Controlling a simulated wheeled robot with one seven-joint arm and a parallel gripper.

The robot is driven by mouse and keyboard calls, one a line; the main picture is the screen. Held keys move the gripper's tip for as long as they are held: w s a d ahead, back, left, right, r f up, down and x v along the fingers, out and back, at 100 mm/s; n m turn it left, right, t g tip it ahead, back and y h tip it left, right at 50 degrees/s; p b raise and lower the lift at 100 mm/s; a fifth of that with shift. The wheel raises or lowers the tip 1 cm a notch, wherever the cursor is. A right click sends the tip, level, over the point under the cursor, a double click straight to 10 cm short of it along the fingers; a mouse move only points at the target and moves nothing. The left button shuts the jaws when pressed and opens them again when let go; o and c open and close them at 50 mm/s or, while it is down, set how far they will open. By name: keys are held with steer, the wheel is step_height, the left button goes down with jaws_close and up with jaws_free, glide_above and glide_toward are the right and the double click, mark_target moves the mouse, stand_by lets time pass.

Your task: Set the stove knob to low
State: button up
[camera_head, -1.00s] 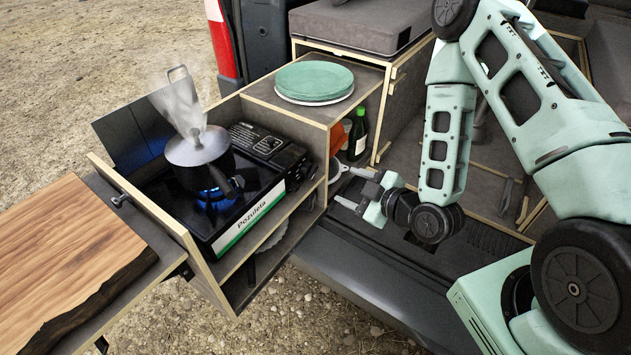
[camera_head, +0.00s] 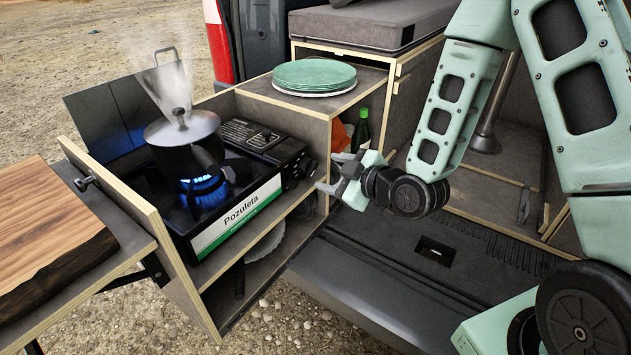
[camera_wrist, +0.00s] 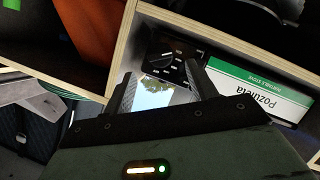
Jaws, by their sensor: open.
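The black camping stove (camera_head: 240,205) sits on the drawer shelf with a green and white "Pozuleta" label and a lit blue flame. Its dark knob (camera_head: 308,166) is on the right end of the stove. The knob (camera_wrist: 167,58) also shows in the wrist view, ahead of my fingers, with white marks around it on the panel. My gripper (camera_head: 329,172) is open and empty, just right of the knob, with a small gap visible. In the wrist view its two fingers (camera_wrist: 158,76) spread below and to either side of the knob. The knob's exact setting is too small to read.
A steaming pot (camera_head: 182,132) stands on the burner. Green plates (camera_head: 315,77) rest on the cabinet top, and a green bottle (camera_head: 361,132) stands in the compartment below. Wooden drawer edges lie close to my fingers. A wooden board (camera_head: 50,230) is at the left.

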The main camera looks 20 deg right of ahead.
mark_target(314, 168)
steer(key=shift+w+f+b, duration=0.1)
steer(key=shift+f+b, duration=0.2)
steer(key=shift+b, duration=0.15)
steer(key=shift+r+p+x, duration=0.2)
steer(key=shift+p+x, duration=0.35)
steer(key=shift+x, duration=2.3)
steer(key=shift+a, duration=0.1)
steer(key=c, duration=1)
